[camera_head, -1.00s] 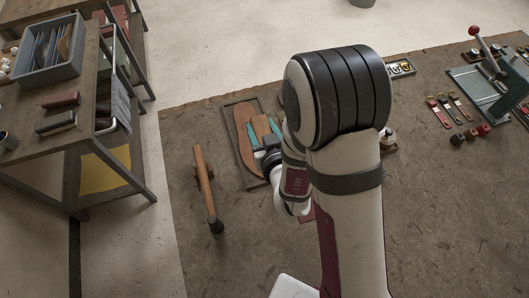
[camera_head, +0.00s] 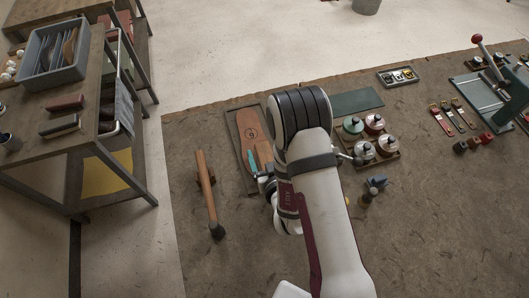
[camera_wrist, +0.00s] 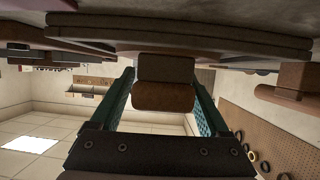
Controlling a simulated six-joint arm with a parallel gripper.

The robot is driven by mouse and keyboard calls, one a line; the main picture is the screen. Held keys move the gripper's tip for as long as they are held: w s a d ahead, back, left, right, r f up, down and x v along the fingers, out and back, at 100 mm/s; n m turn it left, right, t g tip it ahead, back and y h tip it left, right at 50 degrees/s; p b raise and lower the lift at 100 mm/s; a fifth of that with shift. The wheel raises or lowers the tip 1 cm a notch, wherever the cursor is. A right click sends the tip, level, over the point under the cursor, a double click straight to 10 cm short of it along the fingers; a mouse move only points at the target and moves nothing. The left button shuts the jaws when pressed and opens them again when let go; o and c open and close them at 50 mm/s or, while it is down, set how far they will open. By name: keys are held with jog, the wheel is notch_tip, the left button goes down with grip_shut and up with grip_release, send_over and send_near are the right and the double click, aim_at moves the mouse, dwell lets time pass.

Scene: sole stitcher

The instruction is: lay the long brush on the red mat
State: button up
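My gripper (camera_wrist: 163,85) has two teal fingers. They press against both sides of a brown brush-like block (camera_wrist: 165,97), seen end-on, lighter on one half and darker on the other. I cannot tell its length from this end. In the head view one teal finger (camera_head: 251,160) shows low over the tray with the sole; my arm hides the block. Two brush-like bars, one reddish (camera_head: 65,103) and one dark (camera_head: 60,125), lie on the left cart. A reddish flat patch (camera_head: 110,24) shows on the back-left table; I cannot tell whether it is the red mat.
A shallow tray (camera_head: 238,165) holds a brown sole (camera_head: 249,128). A long wooden-handled tool (camera_head: 208,190) lies left of it. The front right bench is clear.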

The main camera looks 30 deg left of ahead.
aim_at(267, 159)
jog(key=shift+o, duration=0.4)
jog(key=v, duration=0.5)
jog(key=shift+a, duration=0.1)
